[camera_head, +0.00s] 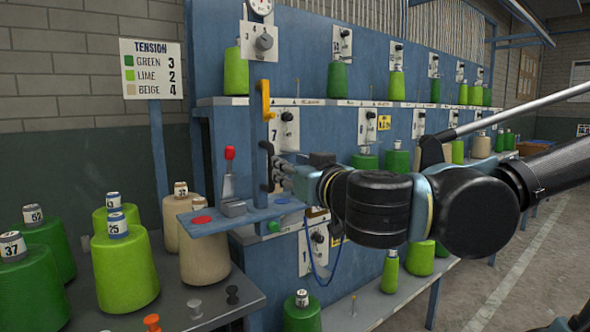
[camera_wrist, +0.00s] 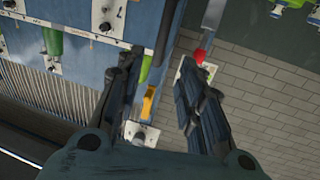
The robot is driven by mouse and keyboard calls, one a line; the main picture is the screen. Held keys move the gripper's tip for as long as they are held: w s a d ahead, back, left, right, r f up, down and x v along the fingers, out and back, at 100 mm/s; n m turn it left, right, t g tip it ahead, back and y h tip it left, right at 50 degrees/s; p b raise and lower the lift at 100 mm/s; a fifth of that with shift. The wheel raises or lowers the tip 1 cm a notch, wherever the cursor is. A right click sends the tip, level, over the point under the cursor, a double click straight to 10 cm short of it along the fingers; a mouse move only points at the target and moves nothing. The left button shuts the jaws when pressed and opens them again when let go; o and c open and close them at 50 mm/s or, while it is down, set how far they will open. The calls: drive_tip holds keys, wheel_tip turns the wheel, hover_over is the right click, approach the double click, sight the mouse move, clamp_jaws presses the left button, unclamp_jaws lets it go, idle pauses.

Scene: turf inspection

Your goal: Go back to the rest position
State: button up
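My gripper (camera_head: 277,175) is held out in front of the blue machine frame (camera_head: 215,60), at the end of my arm, which enters from the right. In the wrist view, the two dark fingers of my gripper (camera_wrist: 163,65) stand apart with nothing held between them. The yellow handle (camera_head: 265,100) is above my gripper in the head view; it also shows between the fingers in the wrist view (camera_wrist: 148,102). A red-tipped lever (camera_head: 230,155) stands upright on a small blue shelf (camera_head: 245,221), left of my gripper. Whether the gripper touches the frame cannot be told.
Green, lime and beige cones, including a lime one (camera_head: 124,270), stand on the grey table (camera_head: 190,285) at lower left. A tension sign (camera_head: 150,70) stands behind. More cones line the machine shelves. The floor (camera_head: 530,270) is open at right.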

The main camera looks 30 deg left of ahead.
drive_tip(key=shift+w, duration=0.1)
drive_tip(key=w+d+n+g+y, duration=0.2)
drive_tip(key=w+y, duration=0.1)
drive_tip(key=w, duration=1.2)
drive_tip(key=w+d+f+m+g+h, duration=0.1)
drive_tip(key=w+d+f+h, duration=0.4)
drive_tip(key=w+d+f, duration=0.8)
drive_tip(key=s+d+f+m+g+h, duration=0.1)
drive_tip(key=d+f+m+h, duration=0.35)
drive_tip(key=d+f, duration=0.65)
drive_tip(key=s+d+f+m+g+h, duration=0.1)
drive_tip(key=d+f+m+g+h, duration=0.3)
drive_tip(key=d+f, duration=0.7)
drive_tip(key=s+d+f+m+h, duration=0.2)
drive_tip(key=s+d, duration=0.5)
drive_tip(key=d, duration=0.5)
drive_tip(key=shift+s+d+f+m+h, duration=0.2)
drive_tip(key=shift+m+h, duration=0.35)
drive_tip(key=shift+h, duration=0.5)
